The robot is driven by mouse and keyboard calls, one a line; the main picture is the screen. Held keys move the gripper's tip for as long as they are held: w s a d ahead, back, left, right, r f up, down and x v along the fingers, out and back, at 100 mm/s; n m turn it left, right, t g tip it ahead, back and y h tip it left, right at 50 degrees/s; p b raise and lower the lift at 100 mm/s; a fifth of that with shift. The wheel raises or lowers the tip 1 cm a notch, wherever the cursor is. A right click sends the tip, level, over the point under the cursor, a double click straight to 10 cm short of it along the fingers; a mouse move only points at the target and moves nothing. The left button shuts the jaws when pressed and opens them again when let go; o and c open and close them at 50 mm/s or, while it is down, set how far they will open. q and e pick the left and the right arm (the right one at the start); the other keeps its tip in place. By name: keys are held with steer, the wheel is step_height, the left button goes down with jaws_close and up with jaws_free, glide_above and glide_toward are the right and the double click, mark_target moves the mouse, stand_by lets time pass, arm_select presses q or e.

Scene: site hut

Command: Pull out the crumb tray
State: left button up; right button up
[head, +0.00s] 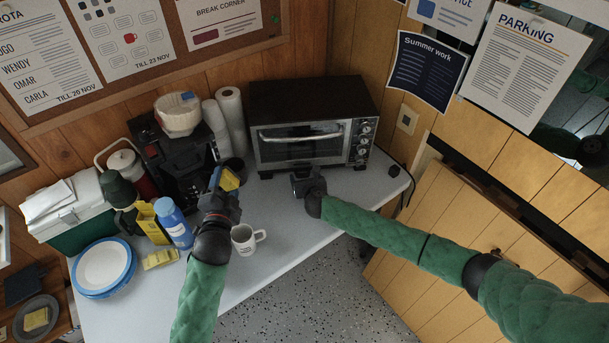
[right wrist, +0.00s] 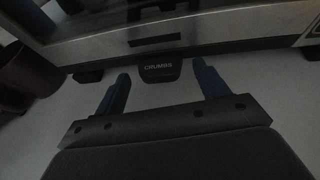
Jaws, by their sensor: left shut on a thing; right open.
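The toaster oven (head: 300,128) stands at the back of the counter with its glass door shut. The crumb tray's dark tab (right wrist: 160,68), lettered CRUMBS, sticks out under the oven's front edge; in the head view my right gripper hides it. My right gripper (head: 298,182) is low in front of the oven. Its blue fingers are open, one to each side of the tab with gaps between, as the right wrist view (right wrist: 162,75) shows.
A white mug (head: 245,239) stands near the counter's front edge. A coffee maker (head: 178,150), paper rolls (head: 232,118), a blue bottle (head: 174,222) and plates (head: 103,266) crowd the left. The counter (head: 345,205) is mostly clear before the oven.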

arm_select(q)
steer(key=shift+r, duration=0.1)
arm_select(e)
steer(key=shift+w+a+f, duration=0.1)
steer(key=shift+w+f, duration=0.05)
steer(key=shift+w, duration=0.2)
